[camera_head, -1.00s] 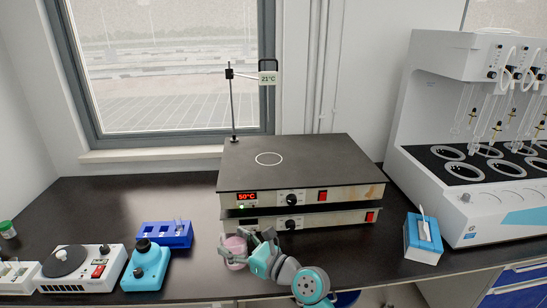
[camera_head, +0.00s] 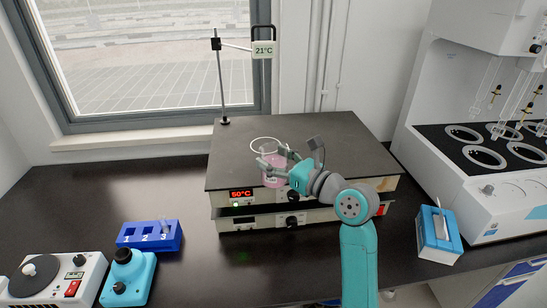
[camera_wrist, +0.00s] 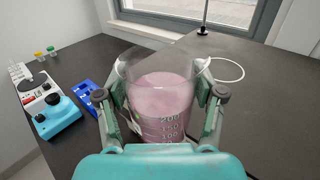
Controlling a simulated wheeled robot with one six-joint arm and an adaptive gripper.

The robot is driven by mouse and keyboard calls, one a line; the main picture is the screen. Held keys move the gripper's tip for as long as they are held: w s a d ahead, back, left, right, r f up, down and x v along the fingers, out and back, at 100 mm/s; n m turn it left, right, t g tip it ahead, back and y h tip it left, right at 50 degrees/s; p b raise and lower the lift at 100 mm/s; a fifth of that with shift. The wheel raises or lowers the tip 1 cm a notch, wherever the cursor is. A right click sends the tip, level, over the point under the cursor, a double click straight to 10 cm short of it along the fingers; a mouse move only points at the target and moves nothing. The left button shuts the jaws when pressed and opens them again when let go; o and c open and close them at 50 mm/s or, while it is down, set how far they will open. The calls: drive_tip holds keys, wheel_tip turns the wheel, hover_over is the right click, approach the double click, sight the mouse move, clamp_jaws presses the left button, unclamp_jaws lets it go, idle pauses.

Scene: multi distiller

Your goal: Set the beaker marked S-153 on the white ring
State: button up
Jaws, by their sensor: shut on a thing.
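A clear beaker with pink liquid (camera_head: 272,172) is held in my gripper (camera_head: 276,165), which is shut on it. In the wrist view the beaker (camera_wrist: 162,105) stands upright between the two fingers (camera_wrist: 160,100); volume marks show, but no S-153 label can be read. The white ring (camera_head: 265,145) is drawn on the black top of the hotplate (camera_head: 340,150). In the head view the beaker is at the ring's near side and overlaps its front part. In the wrist view the ring (camera_wrist: 228,69) lies beyond and to the right of the beaker.
The hotplate reads 50°C, and a stand with a 21°C display (camera_head: 264,50) rises behind it. A blue numbered rack (camera_head: 150,236), a teal device (camera_head: 129,277) and a white stirrer (camera_head: 60,278) are at left. A blue-white box (camera_head: 438,236) and a large extraction unit (camera_head: 475,130) are at right.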

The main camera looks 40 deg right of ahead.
drive_tip(key=shift+w+d+f, duration=0.2)
drive_tip(key=shift+w+d, duration=0.8)
drive_tip(key=shift+w, duration=0.5)
drive_tip(key=shift+w+d+f, duration=0.25)
drive_tip(key=shift+w+d, duration=0.7)
drive_tip(key=shift+w, duration=0.5)
drive_tip(key=shift+w+d+f, duration=0.2)
drive_tip(key=shift+w+d, duration=0.8)
drive_tip(key=shift+w, duration=0.5)
drive_tip(key=shift+w+d+f, duration=0.1)
drive_tip(key=shift+w+d, duration=1.1)
drive_tip(key=shift+w, duration=0.55)
drive_tip(key=shift+w+d, duration=1.2)
drive_tip(key=shift+w, duration=0.6)
drive_tip(key=shift+w+d+f, duration=0.1)
drive_tip(key=shift+w+d, duration=1.1)
drive_tip(key=shift+w, duration=0.55)
drive_tip(key=shift+s+f, duration=0.1)
drive_tip(key=shift+f, duration=1.65)
drive_tip(key=o, duration=1.5)
drive_tip(key=s, duration=0.4)
drive_tip(key=s+r, duration=0.1)
drive_tip(key=s, duration=0.1)
drive_tip(key=shift+s+d, duration=0.3)
drive_tip(key=shift+d, duration=0.1)
drive_tip(key=shift+s+r, duration=0.15)
drive_tip(key=shift+s, duration=0.55)
